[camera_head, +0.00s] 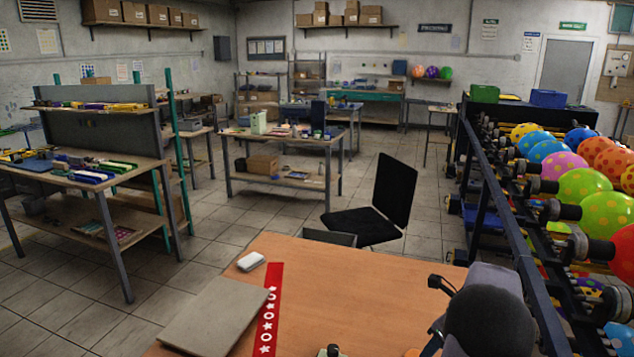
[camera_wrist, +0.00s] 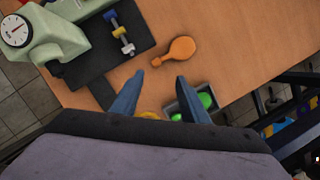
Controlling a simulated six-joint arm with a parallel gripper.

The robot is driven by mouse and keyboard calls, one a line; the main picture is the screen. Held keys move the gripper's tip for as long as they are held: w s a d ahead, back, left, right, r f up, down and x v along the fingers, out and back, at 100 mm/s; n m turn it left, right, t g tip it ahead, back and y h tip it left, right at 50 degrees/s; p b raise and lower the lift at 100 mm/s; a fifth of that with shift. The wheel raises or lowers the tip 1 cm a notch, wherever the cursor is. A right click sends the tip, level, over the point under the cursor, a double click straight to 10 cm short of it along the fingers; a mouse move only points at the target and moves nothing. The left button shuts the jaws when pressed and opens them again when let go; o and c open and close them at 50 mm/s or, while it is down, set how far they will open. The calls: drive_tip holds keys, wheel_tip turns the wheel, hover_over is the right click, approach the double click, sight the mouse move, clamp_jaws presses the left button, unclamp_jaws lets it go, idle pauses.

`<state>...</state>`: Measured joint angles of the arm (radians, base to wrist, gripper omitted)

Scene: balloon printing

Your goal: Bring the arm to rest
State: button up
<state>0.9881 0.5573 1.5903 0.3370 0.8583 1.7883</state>
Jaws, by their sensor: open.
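My gripper (camera_wrist: 160,88) shows in the wrist view with two blue fingers spread apart and nothing between their tips. It hangs above the wooden table (camera_wrist: 225,45). An orange balloon-shaped piece (camera_wrist: 180,49) lies on the table beyond the fingertips. A grey tray (camera_wrist: 170,94) with green round pieces (camera_wrist: 206,100) is partly hidden behind the right finger. A yellow round thing (camera_wrist: 150,115) shows partly between the fingers. In the head view my dark arm covers the lower right, and the fingers cannot be made out.
A pale green machine with a dial (camera_wrist: 42,38) stands at upper left, beside a black mat (camera_wrist: 88,58) and a small blue, yellow and white part (camera_wrist: 121,34).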

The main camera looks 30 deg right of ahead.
drive_tip(key=a+n, duration=0.5)
drive_tip(key=a, duration=0.2)
drive_tip(key=w+a+r+n, duration=0.1)
drive_tip(key=a+n, duration=0.4)
drive_tip(key=a, duration=0.2)
drive_tip(key=w+a+r+n+g+p, duration=0.1)
drive_tip(key=a+n, duration=0.4)
drive_tip(key=a, duration=0.2)
drive_tip(key=shift+w+a+r, duration=0.2)
drive_tip(key=shift+a+r, duration=0.05)
drive_tip(key=shift+a, duration=0.05)
drive_tip(key=s+a+f+n+g, duration=0.2)
drive_tip(key=s+a+f+n, duration=0.1)
drive_tip(key=s+a+n, duration=1)
drive_tip(key=shift+s+a+n, duration=0.2)
drive_tip(key=shift+a+n, duration=1.6)
drive_tip(key=shift+n, duration=1.4)
